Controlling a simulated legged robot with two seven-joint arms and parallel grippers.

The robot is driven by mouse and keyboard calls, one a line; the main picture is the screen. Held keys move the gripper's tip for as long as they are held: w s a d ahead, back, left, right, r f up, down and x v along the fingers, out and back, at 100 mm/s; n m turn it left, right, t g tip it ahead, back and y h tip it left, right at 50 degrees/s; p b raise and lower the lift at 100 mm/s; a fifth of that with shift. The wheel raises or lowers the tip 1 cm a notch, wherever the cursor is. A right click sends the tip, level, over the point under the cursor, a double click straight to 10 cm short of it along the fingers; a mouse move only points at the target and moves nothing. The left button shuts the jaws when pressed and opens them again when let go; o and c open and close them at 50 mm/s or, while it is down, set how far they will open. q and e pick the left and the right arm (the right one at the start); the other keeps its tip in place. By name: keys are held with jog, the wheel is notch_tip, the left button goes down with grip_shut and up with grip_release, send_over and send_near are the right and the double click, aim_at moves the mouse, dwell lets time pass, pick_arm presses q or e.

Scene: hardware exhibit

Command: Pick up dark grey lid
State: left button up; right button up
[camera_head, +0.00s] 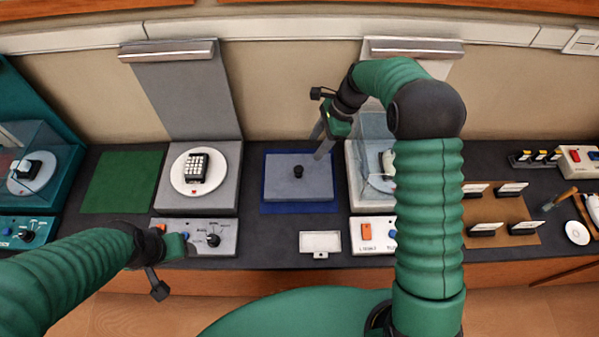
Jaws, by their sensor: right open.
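The dark grey lid (284,187) is a flat rectangular slab with a round black knob (298,171) in its middle. It lies on a blue mat (325,207) on the counter, left of my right arm. My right gripper (321,145) is open and empty, above and just right of the lid's far right corner, apart from the knob. My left gripper (172,246) is low at the left, in front of a grey control panel; its jaw opening is not clear.
A grey device with a white round plate (181,167) stands left of the lid. A clear-covered box (366,140) stands close on its right, partly behind my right arm. A small white tray (320,242) lies in front. A bare green mat (122,182) is at left.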

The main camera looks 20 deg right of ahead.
aim_at(301, 168)
jog(key=x, duration=0.7)
jog(key=shift+s+a, duration=0.2)
jog(key=shift+a, duration=0.25)
jog(key=x, duration=0.1)
jog(key=p+x, duration=0.1)
jog(key=x, duration=0.1)
jog(key=d+x, duration=0.1)
jog(key=x, duration=0.1)
jog(key=shift+w+a+f, duration=0.15)
jog(key=shift+f, duration=0.3)
jog(key=shift+a, duration=0.1)
jog(key=c, duration=0.4)
pick_arm(q)
jog(key=shift+s+a+r, duration=0.1)
jog(key=shift+a+r, duration=0.05)
jog(key=shift+r, duration=0.25)
jog(key=shift+s+a+r, duration=0.1)
jog(key=shift+r, duration=0.3)
pick_arm(e)
grip_shut()
